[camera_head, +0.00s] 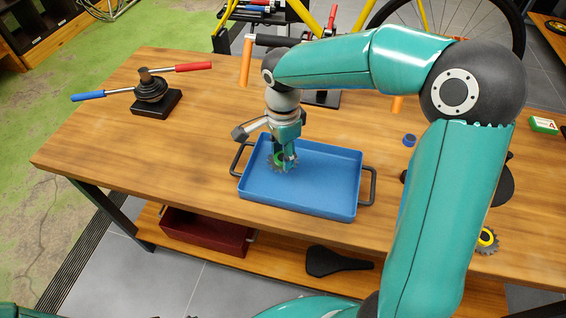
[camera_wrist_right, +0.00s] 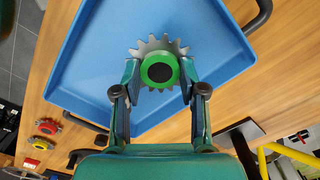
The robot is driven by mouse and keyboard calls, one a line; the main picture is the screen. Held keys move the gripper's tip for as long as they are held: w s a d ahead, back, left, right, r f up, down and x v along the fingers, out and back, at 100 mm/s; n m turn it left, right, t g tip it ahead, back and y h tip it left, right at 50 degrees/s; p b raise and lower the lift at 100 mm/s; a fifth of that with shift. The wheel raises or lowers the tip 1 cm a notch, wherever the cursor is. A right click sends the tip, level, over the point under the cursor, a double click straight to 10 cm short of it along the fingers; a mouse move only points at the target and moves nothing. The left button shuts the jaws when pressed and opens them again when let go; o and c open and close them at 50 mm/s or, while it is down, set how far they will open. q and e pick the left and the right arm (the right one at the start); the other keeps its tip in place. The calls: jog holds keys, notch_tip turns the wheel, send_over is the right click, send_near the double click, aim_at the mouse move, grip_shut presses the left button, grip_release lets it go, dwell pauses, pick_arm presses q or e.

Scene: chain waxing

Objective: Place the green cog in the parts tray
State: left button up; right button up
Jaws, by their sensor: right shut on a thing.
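The green cog (camera_head: 279,158) has a green hub with a dark centre and grey metal teeth. My right gripper (camera_head: 285,158) is shut on it, inside the outline of the blue parts tray (camera_head: 330,188). In the right wrist view the cog (camera_wrist_right: 160,58) sits between the two fingertips of my right gripper (camera_wrist_right: 158,80), with the blue tray (camera_wrist_right: 95,65) behind it. I cannot tell whether the cog touches the tray floor. The rest of the tray looks empty. My left gripper is not in view.
A yellow-hubbed cog (camera_head: 487,240) lies at the right front of the wooden table (camera_head: 110,150). A black stand with red and blue handles (camera_head: 150,92) is at the left. A blue round piece (camera_head: 409,140) lies right of the tray.

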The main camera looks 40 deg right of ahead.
jog(key=shift+f, duration=2.05)
jog(key=shift+f, duration=0.15)
jog(key=o, duration=1.1)
jog(key=shift+o, duration=0.2)
notch_tip(320, 180, up, 12)
jog(key=shift+r+p, duration=0.2)
jog(key=shift+p, duration=0.2)
